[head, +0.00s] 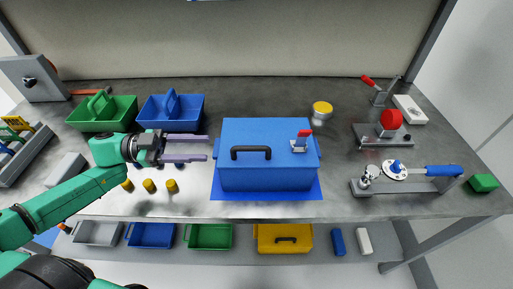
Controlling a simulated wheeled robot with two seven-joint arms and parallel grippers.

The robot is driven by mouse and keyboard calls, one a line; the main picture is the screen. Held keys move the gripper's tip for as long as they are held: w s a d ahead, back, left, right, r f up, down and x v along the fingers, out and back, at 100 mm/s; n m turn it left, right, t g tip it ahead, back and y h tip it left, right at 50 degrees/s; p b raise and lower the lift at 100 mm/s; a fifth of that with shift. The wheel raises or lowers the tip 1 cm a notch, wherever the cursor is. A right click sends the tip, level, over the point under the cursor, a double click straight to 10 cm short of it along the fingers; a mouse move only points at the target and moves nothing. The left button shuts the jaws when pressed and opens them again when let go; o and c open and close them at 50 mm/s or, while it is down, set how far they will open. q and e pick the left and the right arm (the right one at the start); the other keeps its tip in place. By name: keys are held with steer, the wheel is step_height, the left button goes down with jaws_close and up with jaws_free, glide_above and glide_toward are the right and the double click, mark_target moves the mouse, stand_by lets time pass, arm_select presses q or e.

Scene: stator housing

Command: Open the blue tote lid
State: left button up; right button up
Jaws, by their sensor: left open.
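The blue tote (266,179) stands on a blue mat (267,196) in the middle of the bench. Its blue lid (262,133) is shut on top. The lid has a black bar handle (251,151) near its front and a small red-and-silver latch or clamp (300,141) at its right. My left gripper (208,148) is open, its two fingers pointing right, just left of the tote and apart from the handle. Nothing is between its fingers. My right gripper is not in the head view.
Green bin (102,124) and blue bin (152,111) stand behind my left arm. Several yellow cylinders (149,186) stand in front of it. A yellow-topped jar (322,109) is behind the tote's right. Red-knobbed fixture (391,122) and blue-handled clamp (438,171) occupy the right.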

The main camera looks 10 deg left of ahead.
mark_target(264, 148)
arm_select(q)
steer(key=x, duration=1.3)
steer(key=shift+s+r+p, duration=0.1)
steer(key=shift+r+p, duration=0.15)
steer(key=shift+p, duration=0.1)
steer(key=shift+d, duration=0.3)
steer(key=shift+a+f, duration=0.1)
jaws_close()
